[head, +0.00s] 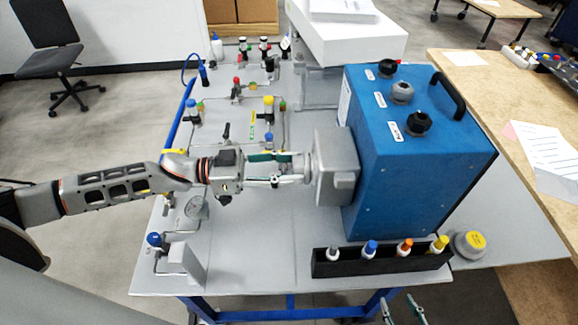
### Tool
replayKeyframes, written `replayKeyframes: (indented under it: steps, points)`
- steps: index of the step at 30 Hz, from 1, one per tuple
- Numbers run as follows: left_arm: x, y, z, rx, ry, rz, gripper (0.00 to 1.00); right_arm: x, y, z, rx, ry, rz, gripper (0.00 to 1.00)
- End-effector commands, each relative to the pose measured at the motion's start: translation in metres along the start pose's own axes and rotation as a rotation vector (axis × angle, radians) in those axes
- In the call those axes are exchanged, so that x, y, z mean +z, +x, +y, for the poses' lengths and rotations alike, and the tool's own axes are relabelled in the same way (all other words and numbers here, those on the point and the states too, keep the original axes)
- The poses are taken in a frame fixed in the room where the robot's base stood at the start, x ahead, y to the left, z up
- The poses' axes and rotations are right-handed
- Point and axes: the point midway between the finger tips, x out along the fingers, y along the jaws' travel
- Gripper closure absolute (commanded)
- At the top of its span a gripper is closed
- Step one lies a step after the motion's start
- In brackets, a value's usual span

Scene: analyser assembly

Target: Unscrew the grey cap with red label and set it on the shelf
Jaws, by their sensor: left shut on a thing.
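My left gripper (285,167) reaches in from the left, its fingers shut on a small light-grey round part (309,166). This part is at the front of the grey block (338,170) on the left side of the blue analyser (410,165). It looks like the grey cap, but I see no red label and the fingers partly cover it. I cannot tell whether it is still seated. My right gripper (402,308) shows only its fingertips at the bottom edge, apart and with nothing visible between them. I cannot tell which surface is the shelf.
A grey cap with a yellow label (469,243) lies right of a black rack (375,262) of colour-topped bottles. Tubing, valves and a gauge (197,207) fill the left bench. A white box (345,38) stands behind. Bare bench (265,235) lies left of the rack.

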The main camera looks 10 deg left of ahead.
Motion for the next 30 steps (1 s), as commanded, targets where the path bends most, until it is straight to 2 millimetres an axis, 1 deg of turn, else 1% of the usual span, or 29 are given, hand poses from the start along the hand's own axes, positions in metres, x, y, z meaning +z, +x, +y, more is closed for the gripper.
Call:
replayKeyframes:
  steps: [1,6,9,12,18,19,20,21,30]
  points:
    - [-0.0088,0.0017,-0.0014,0.004,-0.072,0.012,0.99,-0.0009,0.0000,-0.0011,-0.002,0.001,0.001,0.60]
    - [-0.0081,0.0013,-0.0010,0.005,-0.339,0.011,0.99,-0.0015,0.0003,-0.0015,-0.002,0.000,0.002,0.60]
    - [-0.0080,0.0014,-0.0008,0.006,-0.452,0.011,0.99,-0.0016,0.0005,-0.0009,-0.002,-0.001,0.002,0.60]
    - [-0.0077,0.0014,-0.0006,0.006,-0.503,0.011,0.99,-0.0008,0.0005,0.0002,-0.001,-0.003,0.001,0.60]
    - [-0.0073,0.0013,-0.0004,0.006,-0.509,0.011,0.99,0.0015,0.0003,0.0047,0.002,-0.013,-0.002,0.60]
    - [-0.0073,0.0013,-0.0004,0.006,-0.508,0.011,0.60,0.0017,0.0002,0.0053,0.002,-0.014,-0.003,0.60]
    - [-0.0073,0.0013,-0.0004,0.006,-0.508,0.011,0.52,0.0021,0.0002,0.0060,0.003,-0.015,-0.003,0.60]
    - [-0.0068,0.0012,-0.0003,0.006,-0.508,0.010,0.50,0.0022,0.0002,0.0065,0.003,-0.016,-0.003,0.60]
    - [-0.0019,0.0001,0.0002,0.002,-0.499,0.003,0.50,0.0026,0.0008,0.0058,0.004,-0.013,-0.004,0.60]
